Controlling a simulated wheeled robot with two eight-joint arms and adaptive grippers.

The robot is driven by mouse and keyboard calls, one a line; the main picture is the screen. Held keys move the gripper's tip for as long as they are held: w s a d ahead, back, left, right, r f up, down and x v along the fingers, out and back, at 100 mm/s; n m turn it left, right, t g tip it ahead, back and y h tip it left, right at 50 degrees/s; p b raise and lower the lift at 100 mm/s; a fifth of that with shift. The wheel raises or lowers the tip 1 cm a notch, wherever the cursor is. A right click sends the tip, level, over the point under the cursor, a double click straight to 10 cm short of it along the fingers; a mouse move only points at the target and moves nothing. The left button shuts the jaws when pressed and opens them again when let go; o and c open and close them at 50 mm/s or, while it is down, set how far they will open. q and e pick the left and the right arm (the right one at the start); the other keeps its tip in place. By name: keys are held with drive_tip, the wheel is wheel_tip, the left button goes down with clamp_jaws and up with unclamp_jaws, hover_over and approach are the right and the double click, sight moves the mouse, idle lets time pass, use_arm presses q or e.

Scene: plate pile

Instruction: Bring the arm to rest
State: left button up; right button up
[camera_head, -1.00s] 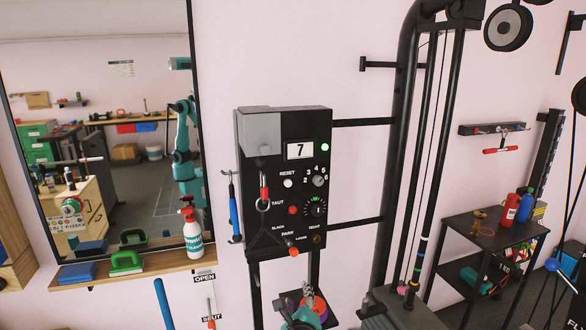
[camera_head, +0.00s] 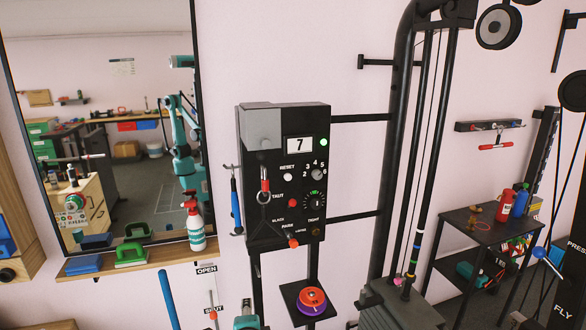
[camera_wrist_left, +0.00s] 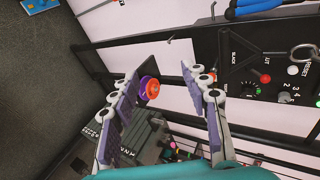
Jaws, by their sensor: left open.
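My left gripper (camera_wrist_left: 158,72) is open in the left wrist view, its two padded fingers spread with nothing between them. In the head view only a small teal and grey part of my left arm shows at the bottom edge, below the control box (camera_head: 285,150). The black control box on the wall shows the number 7 and a green light. An orange and purple round piece (camera_head: 311,301) sits on a small black shelf (camera_head: 292,290), right of my arm. In the wrist view this piece (camera_wrist_left: 149,88) appears beyond the fingers. My right gripper is not seen directly.
A black weight-machine frame (camera_head: 400,150) stands right of the box, beside a black shelf unit (camera_head: 470,235).

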use_arm(q)
drive_tip(key=s+a+f+n+g+h, duration=0.1)
drive_tip(key=s+a+f+n+g, duration=0.1)
drive_tip(key=s+n, duration=0.6)
drive_tip(key=s+a+f+n+g+h, duration=0.1)
drive_tip(key=s+a+f+n+g, duration=0.1)
drive_tip(key=s+n, duration=0.6)
drive_tip(key=s+a+f, duration=0.1)
drive_tip(key=s+a, duration=0.1)
drive_tip(key=s, duration=0.1)
drive_tip(key=shift+a+g, duration=0.3)
drive_tip(key=shift+a, duration=0.1)
drive_tip(key=shift+f, duration=0.1)
idle(1.9)
